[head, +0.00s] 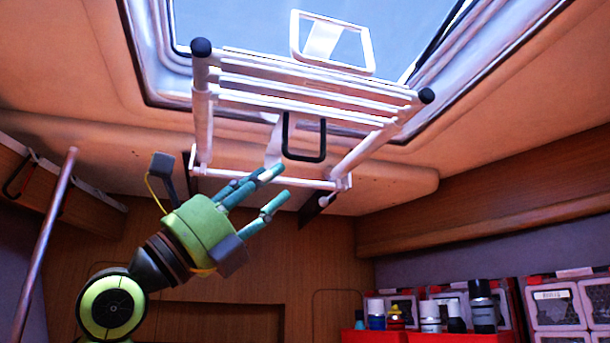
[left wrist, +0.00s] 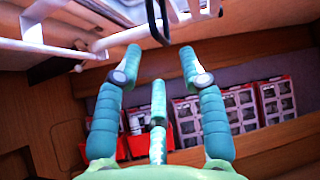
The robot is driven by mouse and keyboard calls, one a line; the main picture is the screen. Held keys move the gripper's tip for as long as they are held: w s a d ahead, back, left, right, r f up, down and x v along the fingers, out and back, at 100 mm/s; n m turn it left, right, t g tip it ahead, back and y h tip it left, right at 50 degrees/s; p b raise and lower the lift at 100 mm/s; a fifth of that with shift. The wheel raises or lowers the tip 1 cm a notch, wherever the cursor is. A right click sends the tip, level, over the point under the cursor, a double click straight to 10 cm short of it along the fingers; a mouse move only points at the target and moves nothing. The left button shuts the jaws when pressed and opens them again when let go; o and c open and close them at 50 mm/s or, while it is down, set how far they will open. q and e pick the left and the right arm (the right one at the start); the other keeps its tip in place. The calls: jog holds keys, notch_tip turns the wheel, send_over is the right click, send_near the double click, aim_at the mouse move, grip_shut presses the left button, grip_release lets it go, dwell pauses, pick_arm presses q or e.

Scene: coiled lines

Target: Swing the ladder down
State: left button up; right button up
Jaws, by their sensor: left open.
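The white ladder (head: 310,92) is folded up flat beneath the open hatch, its rungs running across the picture and black caps on its rail ends. A black loop handle (head: 323,140) hangs at its middle, beside a pale strap (head: 273,145). In the left wrist view the loop's lower end (left wrist: 157,30) shows at the top, beyond the fingertips. My left gripper (head: 272,187) is open and empty, below and left of the loop, close under the ladder's lower bar. Its three fingers (left wrist: 158,68) are spread with nothing between them. Whether a fingertip touches the bar I cannot tell. My right gripper is not in view.
The hatch frame (head: 142,62) surrounds the ladder above. A metal pole (head: 45,240) stands at the left. Red bins with bottles (head: 430,318) and clear-fronted boxes (head: 557,305) line the lower right. The space between gripper and bins looks clear.

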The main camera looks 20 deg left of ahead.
pick_arm(q)
jog(key=p+x, duration=0.4)
jog(key=x, duration=0.2)
jog(key=shift+r, duration=0.15)
jog(key=shift+w+d+r+p, duration=0.1)
jog(key=shift+w+d+p, duration=0.15)
jog(key=shift+d+p, duration=0.1)
jog(key=shift+a, duration=0.1)
jog(key=shift+a, duration=0.1)
grip_shut()
